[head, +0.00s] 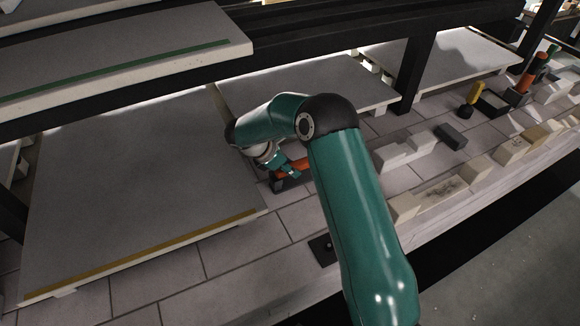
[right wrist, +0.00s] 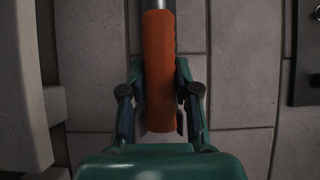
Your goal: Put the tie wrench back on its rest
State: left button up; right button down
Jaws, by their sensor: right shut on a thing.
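The tie wrench (head: 298,166) shows as an orange handle among the grey tiles. In the right wrist view its orange grip (right wrist: 159,75) has a bare metal shaft running up from it. My right gripper (head: 284,169) is shut on this grip, with one finger on each side in the right wrist view (right wrist: 160,105). The far end of the wrench is hidden by my arm in the head view. A dark block lies low beside the handle, and I cannot tell whether it is the rest. My left gripper is not in view.
Large pale slabs (head: 130,180) stand left of the gripper, with another slab (head: 200,45) overhead. Dark posts (head: 412,65) hold beams. Pale bricks (head: 405,150) line the right. A small dark plate (head: 322,249) lies on the tiles. Orange-handled items (head: 532,70) stand far right.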

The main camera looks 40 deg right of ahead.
jog(key=shift+f, duration=0.3)
jog(key=c, duration=0.8)
grip_release()
jog(key=shift+o, duration=0.2)
jog(key=shift+r, duration=0.15)
